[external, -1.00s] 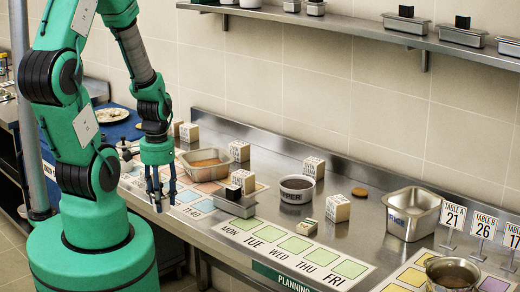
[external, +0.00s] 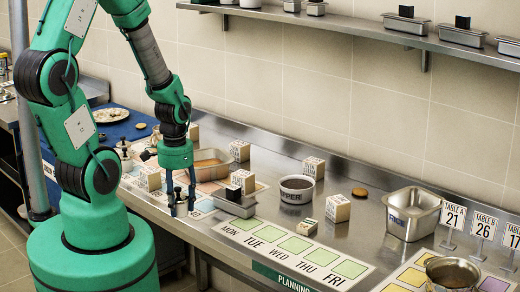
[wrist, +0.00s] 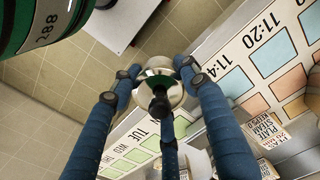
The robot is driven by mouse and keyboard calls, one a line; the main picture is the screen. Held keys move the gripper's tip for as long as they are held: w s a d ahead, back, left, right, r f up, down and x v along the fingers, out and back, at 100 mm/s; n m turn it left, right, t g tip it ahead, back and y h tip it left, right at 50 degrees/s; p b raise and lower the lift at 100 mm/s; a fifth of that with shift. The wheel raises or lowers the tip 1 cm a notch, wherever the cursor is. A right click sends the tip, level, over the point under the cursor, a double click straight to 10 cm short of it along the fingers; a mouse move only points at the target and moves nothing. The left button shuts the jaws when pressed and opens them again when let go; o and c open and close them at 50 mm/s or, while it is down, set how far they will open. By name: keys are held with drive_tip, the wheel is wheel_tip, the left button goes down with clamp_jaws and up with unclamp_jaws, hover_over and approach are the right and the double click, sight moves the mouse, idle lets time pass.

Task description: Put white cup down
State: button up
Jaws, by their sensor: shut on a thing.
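My gripper (external: 181,206) points down at the counter's front edge, left of the day labels. In the wrist view its blue fingers (wrist: 160,88) close around a small round pale thing (wrist: 178,98), which seems to be the white cup. A dark, green-tinged middle shows in it, partly covered by the middle finger's black tip. Tiled floor shows behind it in the wrist view. The cup cannot be made out between the fingers in the external view, so I cannot tell whether it touches the counter.
A dark-filled bowl (external: 297,190) is farther right. The day-label strip (external: 290,247) has bare room along the front.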

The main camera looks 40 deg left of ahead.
drive_tip(key=s+d+m, duration=0.2)
drive_tip(key=d+m, duration=1)
drive_tip(key=d, duration=0.9)
drive_tip(key=shift+s+b, duration=0.2)
drive_tip(key=shift+b, duration=0.1)
drive_tip(key=shift+w+r, duration=0.1)
drive_tip(key=w+d, duration=0.2)
drive_tip(key=w, duration=0.2)
drive_tip(key=w+d+f+b, duration=0.1)
drive_tip(key=w+d, duration=0.1)
drive_tip(key=w, duration=0.3)
drive_tip(key=w+d+b, duration=0.1)
drive_tip(key=w+d, duration=0.1)
drive_tip(key=w, duration=0.3)
drive_tip(key=shift+w+d+f, duration=0.2)
drive_tip(key=shift+d+f, duration=0.05)
drive_tip(key=shift+d, duration=0.1)
drive_tip(key=shift+f, duration=0.1)
drive_tip(key=shift+f+b, duration=0.65)
drive_tip(key=shift+f, duration=1)
drive_tip(key=shift+f, duration=0.1)
